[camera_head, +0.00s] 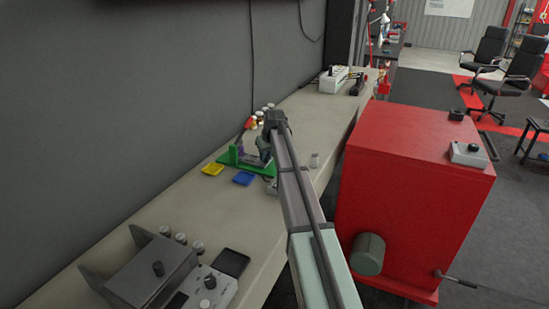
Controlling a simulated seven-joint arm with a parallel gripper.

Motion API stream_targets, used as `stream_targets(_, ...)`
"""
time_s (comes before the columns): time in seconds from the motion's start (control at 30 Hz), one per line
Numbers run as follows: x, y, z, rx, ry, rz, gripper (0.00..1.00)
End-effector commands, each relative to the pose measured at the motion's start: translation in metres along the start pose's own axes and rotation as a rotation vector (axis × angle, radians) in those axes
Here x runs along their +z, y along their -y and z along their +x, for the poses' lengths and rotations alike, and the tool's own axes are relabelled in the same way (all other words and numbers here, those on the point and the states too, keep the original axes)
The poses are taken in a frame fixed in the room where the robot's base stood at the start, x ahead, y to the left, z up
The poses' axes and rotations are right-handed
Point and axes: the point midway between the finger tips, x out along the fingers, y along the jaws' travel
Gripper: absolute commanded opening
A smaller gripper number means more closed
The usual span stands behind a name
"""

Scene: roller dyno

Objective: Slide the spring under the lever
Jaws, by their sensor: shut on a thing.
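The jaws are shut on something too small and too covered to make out. I cannot pick out the spring or the lever for certain, or tell whether the gripper touches the fixture.
A yellow tray (212,170) and a blue tray (244,179) lie in front of the fixture. A red cabinet (415,185) stands beside the bench (165,210). Grey equipment (155,275) fills the near end.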

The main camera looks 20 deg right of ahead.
Motion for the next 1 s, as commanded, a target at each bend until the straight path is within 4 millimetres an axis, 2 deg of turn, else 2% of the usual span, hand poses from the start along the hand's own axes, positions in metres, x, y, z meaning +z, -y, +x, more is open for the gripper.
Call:
stream_targets(0.17,0.001,0.0,-0.001,0.0,-0.001,0.001,0.0)
stream_targets(0.2,0.001,-0.001,-0.001,0.001,-0.001,0.001,0.24)
stream_targets(0.47,0.001,-0.001,-0.001,0.001,-0.001,0.001,0.48)
stream_targets(0.77,0.001,-0.001,-0.003,0.001,-0.001,0.001,0.48)
stream_targets(0.87,0.001,-0.001,-0.011,0.001,-0.002,0.001,0.48)
stream_targets(1.0,0.001,-0.001,-0.033,0.002,-0.003,0.001,0.48)
